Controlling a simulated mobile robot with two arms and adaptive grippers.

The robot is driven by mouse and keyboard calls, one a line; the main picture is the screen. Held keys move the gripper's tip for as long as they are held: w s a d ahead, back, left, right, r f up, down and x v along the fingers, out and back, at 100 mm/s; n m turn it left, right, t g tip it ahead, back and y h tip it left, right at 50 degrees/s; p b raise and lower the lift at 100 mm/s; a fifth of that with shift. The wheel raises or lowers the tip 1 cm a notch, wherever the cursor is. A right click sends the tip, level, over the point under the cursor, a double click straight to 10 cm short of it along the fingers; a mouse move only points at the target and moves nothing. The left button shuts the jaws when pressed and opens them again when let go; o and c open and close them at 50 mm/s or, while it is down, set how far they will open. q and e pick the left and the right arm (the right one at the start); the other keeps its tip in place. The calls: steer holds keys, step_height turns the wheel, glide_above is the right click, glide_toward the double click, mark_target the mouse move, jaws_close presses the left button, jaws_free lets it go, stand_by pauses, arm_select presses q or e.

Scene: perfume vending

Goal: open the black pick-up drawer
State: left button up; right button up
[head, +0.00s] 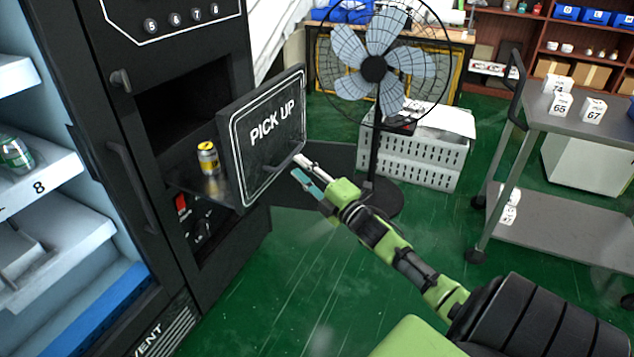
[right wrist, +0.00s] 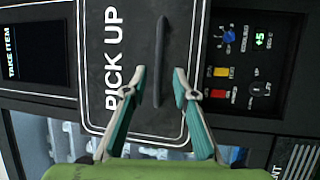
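The black pick-up drawer (head: 262,150) stands pulled out of the dark vending machine, its "PICK UP" front apart from the opening behind it. A yellow and dark can (head: 208,158) stands upright inside it. My right gripper (head: 302,170) is just off the lower right part of the drawer front. In the right wrist view, its fingers (right wrist: 160,72) are spread and empty, one on each side of the dark bar handle (right wrist: 160,35) on the drawer front (right wrist: 115,55). I cannot tell whether a finger touches the handle. My left gripper is not in view.
A standing fan (head: 374,68) and a white crate (head: 420,150) are behind the drawer. A grey cart (head: 545,190) stands at the right. A lit display cabinet with shelves (head: 45,180) is at the left. The green floor in front is clear.

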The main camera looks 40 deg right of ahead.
steer(key=s+f, duration=0.1)
steer(key=s, duration=0.5)
steer(key=shift+s, duration=0.15)
stand_by(0.3)
